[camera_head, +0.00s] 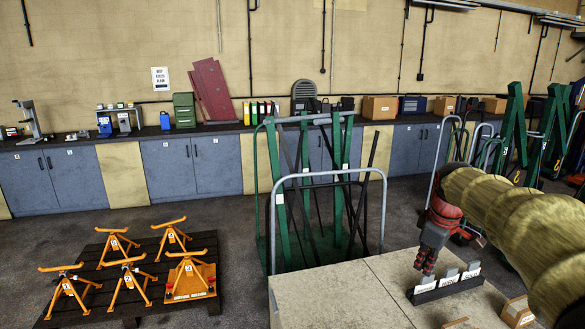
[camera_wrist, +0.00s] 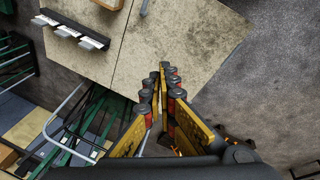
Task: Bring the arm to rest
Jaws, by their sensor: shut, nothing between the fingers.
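My gripper (camera_head: 429,268) hangs pointing down in the head view, at the end of my arm on the right. It is in front of or above the pale worktop (camera_head: 345,299); the exact gap cannot be told. In the wrist view my gripper (camera_wrist: 160,76) shows its yellow and black fingers closing together at the tips, with nothing between them. The worktop (camera_wrist: 190,45) lies below the fingers there, apart from them as far as I can see.
A black holder with white cards (camera_head: 446,290) stands on the worktop near my gripper. A wooden block (camera_head: 517,311) is at its right. A green trolley rack (camera_head: 272,170) stands behind. Orange stands (camera_head: 128,285) sit on a dark pallet at left. Grey floor (camera_head: 230,215) lies between.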

